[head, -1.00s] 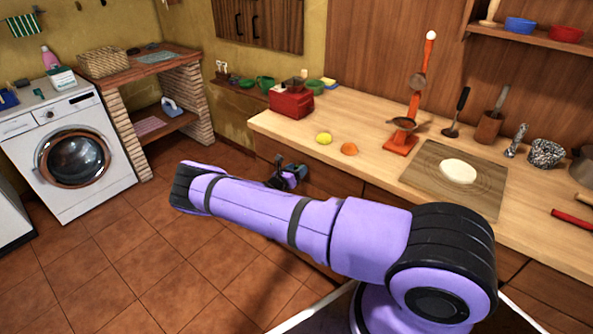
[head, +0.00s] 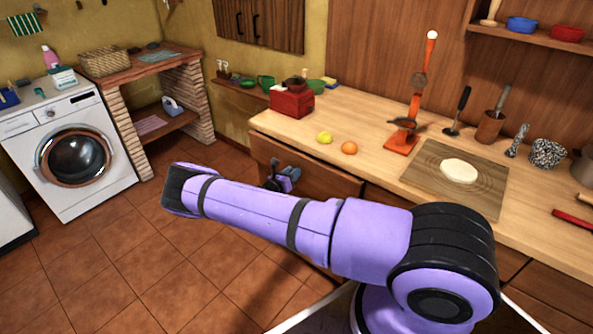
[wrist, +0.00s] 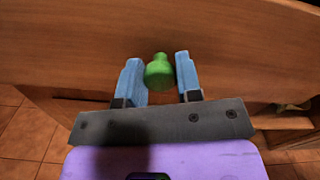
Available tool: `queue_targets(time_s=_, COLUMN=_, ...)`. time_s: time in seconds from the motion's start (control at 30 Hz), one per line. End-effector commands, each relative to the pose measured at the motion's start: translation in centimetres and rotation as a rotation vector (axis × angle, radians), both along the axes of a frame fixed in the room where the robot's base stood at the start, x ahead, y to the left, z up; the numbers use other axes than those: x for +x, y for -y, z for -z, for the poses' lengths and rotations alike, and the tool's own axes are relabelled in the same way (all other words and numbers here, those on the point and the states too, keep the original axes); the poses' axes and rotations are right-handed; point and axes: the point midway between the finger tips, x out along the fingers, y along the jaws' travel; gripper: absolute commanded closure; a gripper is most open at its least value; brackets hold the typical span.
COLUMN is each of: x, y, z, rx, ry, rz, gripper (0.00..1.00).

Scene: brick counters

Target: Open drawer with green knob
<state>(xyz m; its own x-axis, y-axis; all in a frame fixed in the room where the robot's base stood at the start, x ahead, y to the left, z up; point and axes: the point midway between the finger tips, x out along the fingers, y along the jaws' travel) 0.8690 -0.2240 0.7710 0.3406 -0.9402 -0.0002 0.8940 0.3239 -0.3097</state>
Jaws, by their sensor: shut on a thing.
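The green knob (wrist: 159,72) sits on the wooden drawer front (wrist: 230,55) in the wrist view. My gripper (wrist: 158,60) has its two blue fingers on either side of the knob and is shut on it. In the head view my gripper (head: 289,173) is at the left end of the counter, against the drawer front (head: 325,182) under the countertop. The knob is hidden there. The drawer front seems to stand out a little from the counter. The drawer's inside is not visible.
The countertop (head: 375,130) above carries a red box (head: 291,102), a lemon (head: 324,138), an orange (head: 349,148) and a cutting board (head: 425,181). A washing machine (head: 72,150) stands at the left. The tiled floor (head: 130,240) in front is clear.

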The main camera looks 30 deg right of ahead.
Motion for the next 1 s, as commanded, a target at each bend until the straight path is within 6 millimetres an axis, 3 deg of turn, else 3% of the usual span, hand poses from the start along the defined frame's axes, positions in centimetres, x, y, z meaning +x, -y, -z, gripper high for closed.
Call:
queue_targets(time_s=0.7, x=-6.5, y=-18.3, z=0.0, rx=0.003, ry=0.0, rz=-0.004, gripper=1.0)
queue_targets(time_s=1.0, x=-8.6, y=-24.0, z=0.0, rx=0.001, ry=0.001, rz=-0.003, gripper=1.0)
